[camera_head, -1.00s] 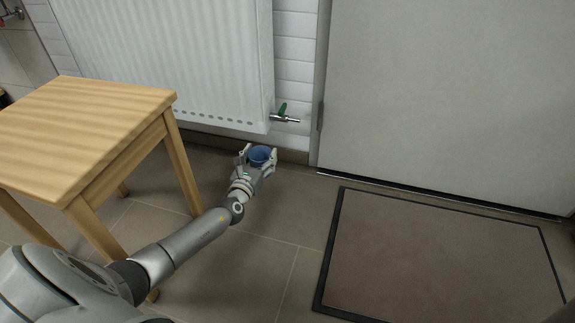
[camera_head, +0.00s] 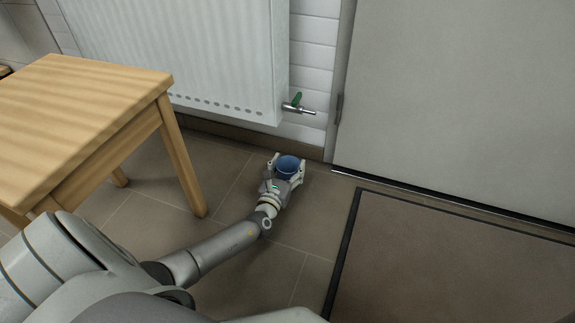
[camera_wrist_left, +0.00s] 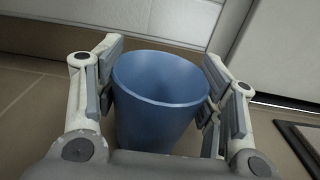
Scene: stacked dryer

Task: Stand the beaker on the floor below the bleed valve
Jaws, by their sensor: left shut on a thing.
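The blue beaker (camera_head: 288,165) is upright between the fingers of my left gripper (camera_head: 285,174), low near the floor by the wall. In the left wrist view the beaker (camera_wrist_left: 160,95) is empty as far as I see, with both fingers closed against its sides. Whether its base touches the floor is hidden. In the head view the beaker appears below the valve, slightly left of the spout tip. My right gripper is not in view.
A wooden stool (camera_head: 88,110) stands left of my left arm. The white radiator (camera_head: 180,50) hangs on the tiled wall. A grey door (camera_head: 460,100) is at right, with a dark-edged mat (camera_head: 450,265) before it.

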